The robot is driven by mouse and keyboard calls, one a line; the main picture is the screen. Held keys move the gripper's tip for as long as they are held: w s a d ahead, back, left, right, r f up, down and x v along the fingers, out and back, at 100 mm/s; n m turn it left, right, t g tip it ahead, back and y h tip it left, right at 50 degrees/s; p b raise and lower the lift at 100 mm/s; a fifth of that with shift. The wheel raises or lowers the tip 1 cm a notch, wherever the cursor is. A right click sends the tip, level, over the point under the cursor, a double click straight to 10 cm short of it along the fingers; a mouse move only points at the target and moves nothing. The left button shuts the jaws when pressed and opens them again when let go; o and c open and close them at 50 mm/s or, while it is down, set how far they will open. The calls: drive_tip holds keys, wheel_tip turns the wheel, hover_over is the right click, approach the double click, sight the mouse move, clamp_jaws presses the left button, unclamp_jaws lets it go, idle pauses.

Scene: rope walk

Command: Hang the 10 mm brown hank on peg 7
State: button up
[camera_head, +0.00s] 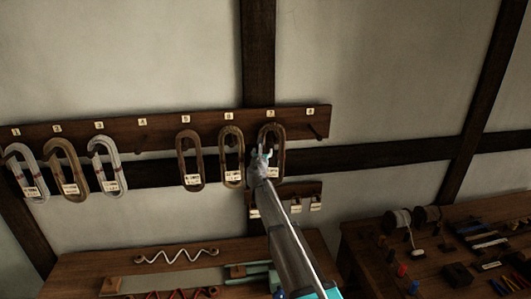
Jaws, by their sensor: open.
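A dark brown hank (281,135) hangs in an upright loop at the seventh label from the left on the wall rail (160,133). A pale tag shows low on it, partly covered by my gripper. My gripper (264,153) is open in front of this hank, overlapping its left side and middle. I cannot tell whether the fingers touch the rope. Two more brown hanks hang to its left, one lighter (232,155) and one dark (190,160). The label numbers and tag text are too small to read surely.
More hanks hang at the left: a white one (112,166), a tan one (67,168) and another white one (27,172). The fourth position and the right-end peg (316,133) are bare. A smaller tagged board (313,190) is below. Benches with tools (455,235) stand underneath.

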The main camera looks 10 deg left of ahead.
drive_tip(key=s, duration=1.2)
drive_tip(key=shift+d, duration=0.1)
idle(0.4)
drive_tip(key=s+d+f+m+g+h+b, duration=0.25)
drive_tip(key=s+d+f+m, duration=0.2)
drive_tip(key=d+m, duration=0.3)
drive_tip(key=s+d+f+m+g+h+b, duration=0.1)
drive_tip(key=s+d+f+m+g+h, duration=0.15)
drive_tip(key=d+f+m, duration=0.5)
drive_tip(key=s+d+f+m+g+h+b, duration=0.2)
drive_tip(key=s+d+f+m+g, duration=0.15)
drive_tip(key=d+m, duration=0.45)
drive_tip(key=s+d+f+m+g+y+b, duration=0.3)
drive_tip(key=s+f+m, duration=0.3)
drive_tip(key=s, duration=0.5)
drive_tip(key=s+d+f+m+g+y+b, duration=0.2)
drive_tip(key=s+f+m+g, duration=0.4)
drive_tip(key=s, duration=0.6)
wheel_tip(320, 180, down, 2)
drive_tip(key=shift+s+d+f+m+y+b, duration=0.15)
drive_tip(key=shift+d+m+y+b, duration=0.35)
drive_tip(key=shift+d+y, duration=0.4)
